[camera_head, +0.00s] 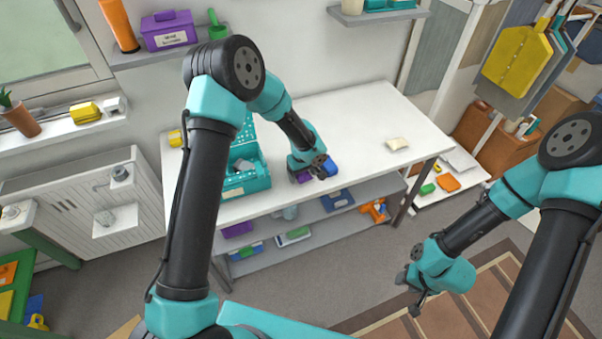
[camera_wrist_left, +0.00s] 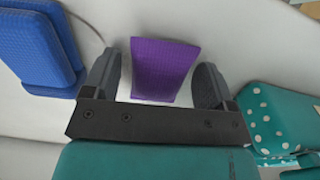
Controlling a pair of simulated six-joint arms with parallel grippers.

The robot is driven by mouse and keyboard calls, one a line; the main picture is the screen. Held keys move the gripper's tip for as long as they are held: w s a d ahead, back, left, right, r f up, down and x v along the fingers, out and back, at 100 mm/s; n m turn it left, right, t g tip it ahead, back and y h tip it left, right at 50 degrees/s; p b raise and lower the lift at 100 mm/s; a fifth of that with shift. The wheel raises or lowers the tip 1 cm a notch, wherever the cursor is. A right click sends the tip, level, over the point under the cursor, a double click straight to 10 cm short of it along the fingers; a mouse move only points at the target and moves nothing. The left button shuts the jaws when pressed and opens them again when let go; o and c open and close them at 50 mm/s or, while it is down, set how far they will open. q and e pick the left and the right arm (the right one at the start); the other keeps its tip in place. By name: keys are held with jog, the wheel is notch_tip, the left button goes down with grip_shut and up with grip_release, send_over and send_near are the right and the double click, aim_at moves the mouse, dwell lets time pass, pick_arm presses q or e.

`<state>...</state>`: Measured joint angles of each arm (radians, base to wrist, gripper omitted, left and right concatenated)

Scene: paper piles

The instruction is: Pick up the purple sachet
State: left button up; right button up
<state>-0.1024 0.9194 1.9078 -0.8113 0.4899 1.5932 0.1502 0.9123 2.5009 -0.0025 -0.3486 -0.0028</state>
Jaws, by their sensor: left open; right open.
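The purple sachet (camera_wrist_left: 163,68) lies on the white table between the two spread fingers of my left gripper (camera_wrist_left: 157,82) in the left wrist view. A gap shows on both sides of it. In the head view, part of the purple sachet (camera_head: 301,177) shows beneath my left gripper (camera_head: 314,170), which hides the rest. My left gripper is open. My right gripper (camera_head: 408,294) is open and empty, away from the table above the striped floor mat at the lower right.
A blue item (camera_wrist_left: 38,48) lies beside the sachet, and a teal basket (camera_head: 246,183) stands on the other side. A pale item (camera_head: 397,144) lies farther right on the table (camera_head: 350,110). The tabletop between is clear. Shelves (camera_head: 300,246) sit below.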

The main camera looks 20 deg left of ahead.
pick_arm(q)
jog(key=c, duration=1)
jog(key=shift+r, duration=0.9)
notch_tip(320, 180, up, 2)
jog(key=shift+r, duration=0.1)
jog(key=s+d+r, duration=0.1)
jog(key=s+d, duration=0.3)
jog(key=s, duration=1.1)
jog(key=shift+s+d, duration=0.15)
jog(key=shift+s, duration=0.1)
